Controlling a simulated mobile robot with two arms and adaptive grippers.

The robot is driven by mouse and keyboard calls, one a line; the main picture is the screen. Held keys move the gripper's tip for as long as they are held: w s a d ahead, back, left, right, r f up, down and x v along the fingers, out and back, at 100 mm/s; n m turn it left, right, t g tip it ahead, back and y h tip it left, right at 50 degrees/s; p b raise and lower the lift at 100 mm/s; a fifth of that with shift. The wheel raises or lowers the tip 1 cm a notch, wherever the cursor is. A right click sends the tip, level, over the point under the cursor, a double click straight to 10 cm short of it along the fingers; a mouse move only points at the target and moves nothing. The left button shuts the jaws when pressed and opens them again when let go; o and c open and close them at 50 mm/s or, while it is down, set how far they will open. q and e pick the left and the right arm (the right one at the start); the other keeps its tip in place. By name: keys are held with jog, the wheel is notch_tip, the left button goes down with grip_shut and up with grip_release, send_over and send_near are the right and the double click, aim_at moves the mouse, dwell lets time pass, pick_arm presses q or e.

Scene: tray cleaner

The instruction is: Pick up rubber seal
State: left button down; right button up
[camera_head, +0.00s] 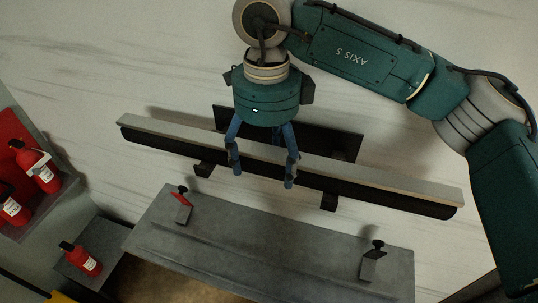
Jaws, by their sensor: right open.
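A long bar with a pale grey top and a black strip (380,192) along its lower side runs across the middle of the head view; the black strip looks like the rubber seal. My right gripper (262,178) comes down from the top, its arm entering from the right. Its two blue fingers are spread apart and empty, overlapping the middle of the bar in the picture. I cannot tell whether they touch it or are in front of it. My left gripper is out of view.
A dark plate (345,143) sits behind the bar on a pale marbled surface. Below is a grey metal tray-like panel (280,245) with a red-handled clamp (184,208) and a black clamp (373,262). Red extinguishers (80,259) stand at the left.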

aim_at(266, 153)
jog(key=shift+c, duration=0.8)
jog(key=c, duration=1.3)
jog(key=shift+r, duration=0.15)
jog(key=shift+c, duration=0.9)
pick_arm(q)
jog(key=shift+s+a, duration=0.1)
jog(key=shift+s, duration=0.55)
pick_arm(e)
jog(key=shift+w, duration=0.1)
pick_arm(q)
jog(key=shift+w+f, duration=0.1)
pick_arm(e)
jog(key=shift+r, duration=0.1)
